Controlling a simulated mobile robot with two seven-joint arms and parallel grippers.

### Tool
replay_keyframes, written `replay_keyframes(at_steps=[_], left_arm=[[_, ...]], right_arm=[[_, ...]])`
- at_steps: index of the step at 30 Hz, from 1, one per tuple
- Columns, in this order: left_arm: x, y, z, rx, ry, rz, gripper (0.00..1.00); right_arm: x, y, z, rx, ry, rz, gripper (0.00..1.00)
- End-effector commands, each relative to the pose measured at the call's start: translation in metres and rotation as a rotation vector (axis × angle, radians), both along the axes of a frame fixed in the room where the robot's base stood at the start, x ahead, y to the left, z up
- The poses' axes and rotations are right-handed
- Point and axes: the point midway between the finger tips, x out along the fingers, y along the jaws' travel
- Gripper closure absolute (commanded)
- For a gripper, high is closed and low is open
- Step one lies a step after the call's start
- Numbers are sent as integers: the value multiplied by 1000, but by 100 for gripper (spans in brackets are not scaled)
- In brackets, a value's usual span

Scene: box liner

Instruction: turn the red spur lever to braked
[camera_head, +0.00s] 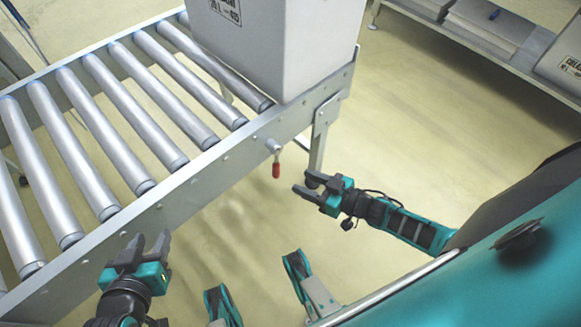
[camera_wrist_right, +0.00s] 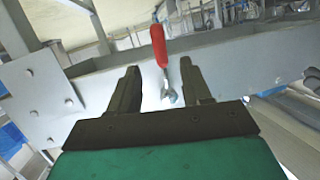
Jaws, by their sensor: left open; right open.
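The spur lever has a red handle (camera_head: 276,171) that hangs down from a metal pivot (camera_head: 272,146) on the side rail of the roller conveyor. My right gripper (camera_head: 303,185) is open and empty, just right of the red handle and apart from it. In the right wrist view the red handle (camera_wrist_right: 158,45) shows beyond the gap between the open fingers (camera_wrist_right: 160,82), with its metal shank and pivot at the rail. My left gripper (camera_head: 148,240) is open and empty in front of the conveyor rail, at the lower left.
The roller conveyor (camera_head: 185,186) runs from lower left to upper right. A large grey box (camera_head: 285,50) stands at its far end. A conveyor leg (camera_head: 317,140) stands behind the lever. A shelf with boxes (camera_head: 490,35) is at the upper right. The floor between is clear.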

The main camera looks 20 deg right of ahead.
Motion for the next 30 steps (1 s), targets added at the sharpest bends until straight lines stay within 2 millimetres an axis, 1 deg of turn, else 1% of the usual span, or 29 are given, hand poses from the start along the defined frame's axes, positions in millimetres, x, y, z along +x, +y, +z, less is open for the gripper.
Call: replay_keyframes(at_steps=[1, 3, 6, 9, 30], left_arm=[[-2, 1, 3, 3, 6, -1, 57], [-3, 1, 5, 5, 9, -2, 57], [-3, 2, 7, 7, 9, -3, 57], [-3, 2, 9, 5, 8, -2, 57], [1, -1, 13, -6, -2, 3, 57]], right_arm=[[-9, -5, 5, -1, 2, 1, 52], [-19, -11, 7, -1, 2, 1, 52], [-28, -17, 10, 0, 0, 1, 52], [-33, -21, 11, 1, -1, 1, 52], [-35, -22, 11, 0, 0, 1, 52]])
